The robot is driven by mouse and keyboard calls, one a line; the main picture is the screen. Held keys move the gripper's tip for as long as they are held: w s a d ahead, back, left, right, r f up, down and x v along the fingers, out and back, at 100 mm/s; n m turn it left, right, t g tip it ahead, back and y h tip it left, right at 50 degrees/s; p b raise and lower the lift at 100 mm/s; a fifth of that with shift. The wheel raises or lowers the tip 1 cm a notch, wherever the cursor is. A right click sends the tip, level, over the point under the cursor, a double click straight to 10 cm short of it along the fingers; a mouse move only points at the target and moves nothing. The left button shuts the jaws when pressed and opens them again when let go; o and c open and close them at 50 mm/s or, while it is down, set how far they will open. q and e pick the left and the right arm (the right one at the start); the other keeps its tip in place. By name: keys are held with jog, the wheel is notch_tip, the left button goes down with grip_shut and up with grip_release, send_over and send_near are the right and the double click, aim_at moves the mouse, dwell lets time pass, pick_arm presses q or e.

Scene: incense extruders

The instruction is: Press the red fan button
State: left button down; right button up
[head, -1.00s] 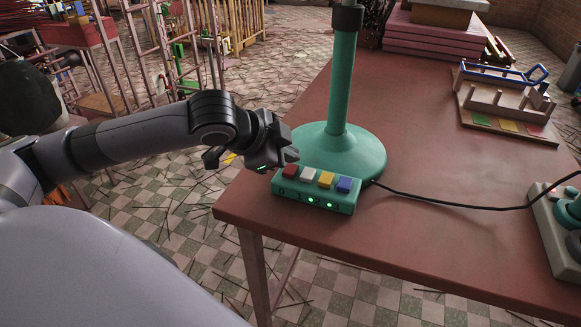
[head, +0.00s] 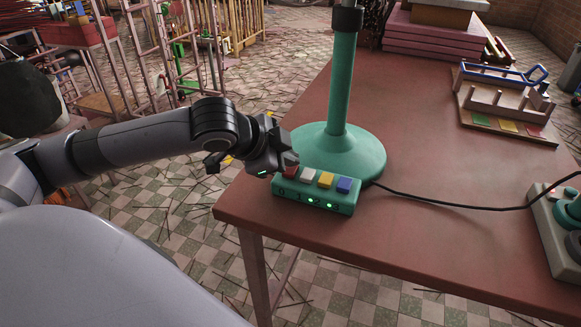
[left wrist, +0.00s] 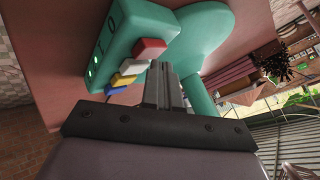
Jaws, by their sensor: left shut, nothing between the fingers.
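The red fan button (head: 291,173) is at the left end of a row of red, white, yellow and blue buttons on the green control box (head: 318,203). The box is on the table beside the round green fan base (head: 345,155). My left gripper (head: 291,160) is shut and empty, its tips right at the red button and partly covering it. In the left wrist view the shut fingertips (left wrist: 160,66) are beside the red button (left wrist: 149,47); I cannot tell whether they touch it. My right gripper is out of view.
A black cable (head: 440,202) runs right across the table (head: 420,130) to another control box (head: 560,225) at the right edge. A wooden rack (head: 505,95) stands at the back right. The table's middle is mostly clear.

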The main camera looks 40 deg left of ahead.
pick_arm(q)
jog(key=shift+f, duration=0.5)
dwell(0.8)
jog(key=shift+r+p, duration=0.95)
jog(key=shift+p, duration=0.2)
notch_tip(320, 180, up, 5)
jog(key=p, duration=0.6)
dwell(0.4)
